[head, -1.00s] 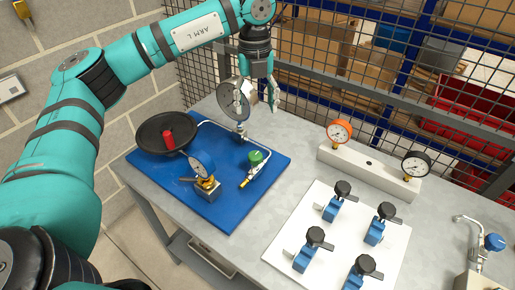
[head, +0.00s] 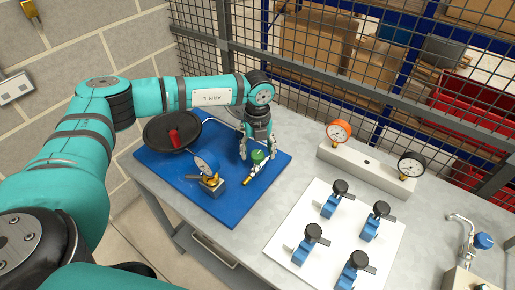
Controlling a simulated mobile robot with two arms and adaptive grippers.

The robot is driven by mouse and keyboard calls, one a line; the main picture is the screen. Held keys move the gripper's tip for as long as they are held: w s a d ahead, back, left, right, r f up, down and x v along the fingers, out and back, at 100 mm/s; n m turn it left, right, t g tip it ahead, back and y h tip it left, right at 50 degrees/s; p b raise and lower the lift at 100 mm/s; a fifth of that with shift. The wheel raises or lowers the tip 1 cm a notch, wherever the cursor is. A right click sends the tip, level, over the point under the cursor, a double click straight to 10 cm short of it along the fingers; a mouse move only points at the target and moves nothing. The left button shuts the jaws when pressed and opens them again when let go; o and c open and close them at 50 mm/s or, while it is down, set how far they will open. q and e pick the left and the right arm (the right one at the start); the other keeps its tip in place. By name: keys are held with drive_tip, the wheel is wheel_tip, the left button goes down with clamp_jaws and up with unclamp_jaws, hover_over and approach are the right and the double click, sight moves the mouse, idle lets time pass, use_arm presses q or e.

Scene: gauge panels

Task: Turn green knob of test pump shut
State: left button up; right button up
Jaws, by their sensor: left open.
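The green knob (head: 258,156) sits on a small valve with a brass end, on the blue base (head: 222,210) of the test pump. My left gripper (head: 257,150) points down at the knob, with its fingers apart on either side of it. I cannot tell whether the fingers touch the knob. A black round dish (head: 160,134) with a red handle (head: 174,138) is at the back left. A larger gauge behind is mostly hidden by my left arm. My right gripper is not in view.
A white panel (head: 290,238) with several blue valves with black handles lies to the right. A white block (head: 360,170) carries an orange gauge (head: 338,131) and a black gauge (head: 410,166). A mesh fence (head: 320,70) stands behind the table.

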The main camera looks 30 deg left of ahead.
use_arm(q)
drive_tip(key=shift+f, duration=0.3)
drive_tip(key=c, duration=1.2)
